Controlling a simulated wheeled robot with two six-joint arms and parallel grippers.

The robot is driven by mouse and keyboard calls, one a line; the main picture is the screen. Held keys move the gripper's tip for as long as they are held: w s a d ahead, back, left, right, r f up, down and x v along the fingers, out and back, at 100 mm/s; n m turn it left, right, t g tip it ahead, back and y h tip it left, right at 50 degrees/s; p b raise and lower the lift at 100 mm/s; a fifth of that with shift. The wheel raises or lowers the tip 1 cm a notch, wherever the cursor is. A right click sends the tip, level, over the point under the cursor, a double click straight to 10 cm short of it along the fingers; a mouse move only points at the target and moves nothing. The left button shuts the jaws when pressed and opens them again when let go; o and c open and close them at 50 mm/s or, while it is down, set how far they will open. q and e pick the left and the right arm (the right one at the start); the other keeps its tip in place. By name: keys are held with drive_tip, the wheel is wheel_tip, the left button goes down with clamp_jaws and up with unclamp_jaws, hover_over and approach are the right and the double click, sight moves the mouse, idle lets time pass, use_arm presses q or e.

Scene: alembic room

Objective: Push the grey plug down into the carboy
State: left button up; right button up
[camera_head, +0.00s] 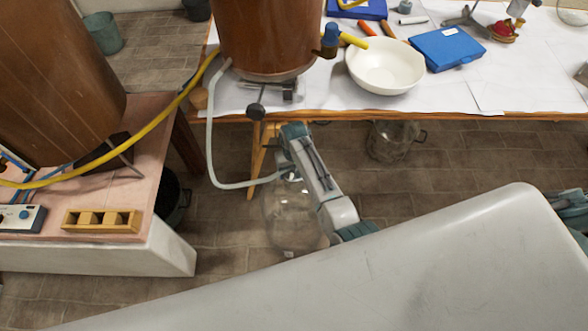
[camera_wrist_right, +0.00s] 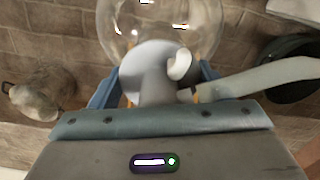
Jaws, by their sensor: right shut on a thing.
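The carboy (camera_head: 292,215) is a clear glass vessel standing on the floor in front of the bench. In the right wrist view its round body (camera_wrist_right: 160,20) lies beyond the plug. The grey plug (camera_wrist_right: 152,68) is a smooth, rounded piece with a pale hose joined at its side. My right gripper (camera_head: 287,165) is shut on the plug, one blue finger at each side of it, over the carboy's top. The carboy's mouth is hidden behind the plug and gripper, so I cannot tell how deep the plug sits. My left gripper is not in view.
The pale hose (camera_head: 211,130) loops from the brown barrel (camera_head: 270,40) down to the plug. A glass jar (camera_head: 390,140) stands on the floor to the right. A white bowl (camera_head: 385,68) is on the bench. A dark bucket (camera_head: 172,195) stands at the left.

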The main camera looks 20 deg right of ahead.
drive_tip(key=shift+f, duration=0.6)
idle(0.4)
drive_tip(key=shift+f, duration=0.85)
idle(2.2)
drive_tip(key=o, duration=1.1)
drive_tip(key=shift+r+p, duration=3.55)
drive_tip(key=shift+p, duration=0.1)
